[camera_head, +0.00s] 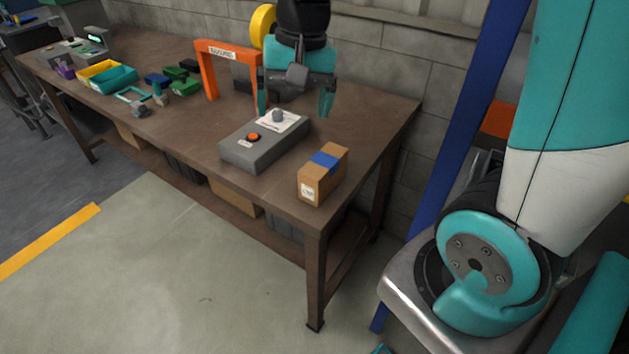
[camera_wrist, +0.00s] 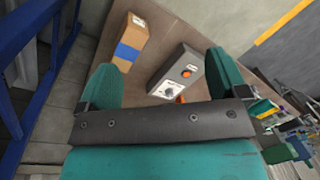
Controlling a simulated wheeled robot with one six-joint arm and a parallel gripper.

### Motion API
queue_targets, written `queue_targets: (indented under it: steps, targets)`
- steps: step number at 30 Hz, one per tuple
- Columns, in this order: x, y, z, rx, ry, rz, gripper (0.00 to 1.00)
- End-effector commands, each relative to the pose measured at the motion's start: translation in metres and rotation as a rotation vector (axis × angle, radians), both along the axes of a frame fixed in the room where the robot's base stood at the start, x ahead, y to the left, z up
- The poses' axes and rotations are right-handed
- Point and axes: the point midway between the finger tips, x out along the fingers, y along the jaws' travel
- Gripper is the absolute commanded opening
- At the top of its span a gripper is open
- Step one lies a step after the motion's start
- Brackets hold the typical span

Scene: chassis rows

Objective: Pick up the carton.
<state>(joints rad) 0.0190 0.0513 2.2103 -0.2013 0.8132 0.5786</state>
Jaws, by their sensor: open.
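A brown carton (camera_head: 322,176) with blue tape and a white label stands on the near right corner of the brown workbench (camera_head: 375,125). My gripper (camera_head: 296,108) is open and empty, with its teal fingers pointing down above the bench. It is behind the carton and apart from it, over the far side of a grey box. In the wrist view the carton (camera_wrist: 131,43) shows whole at the upper left, beyond the left fingertip. My gripper (camera_wrist: 165,75) has its fingers spread wide there, with the grey box partly visible between them.
The grey control box (camera_head: 265,144) with an orange button sits left of the carton. An orange frame (camera_head: 228,54) stands behind it. Several bins, including a teal one (camera_head: 115,78), lie at the far left. A blue post (camera_head: 470,125) rises to the right of the bench.

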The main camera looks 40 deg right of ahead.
Motion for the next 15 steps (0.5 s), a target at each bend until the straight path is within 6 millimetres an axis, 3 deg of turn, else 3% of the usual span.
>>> queue_targets:
  steps: [1, 3, 6, 9, 15]
  targets:
    - [0.023, -0.031, -0.027, -0.027, 0.035, -0.192, 0.92]
    - [0.043, -0.068, -0.043, -0.059, 0.067, -0.424, 0.92]
    - [0.059, -0.104, -0.059, -0.091, 0.097, -0.655, 0.92]
    - [0.065, -0.121, -0.070, -0.106, 0.112, -0.765, 0.92]
    - [0.066, -0.122, -0.107, -0.110, 0.117, -0.782, 0.92]
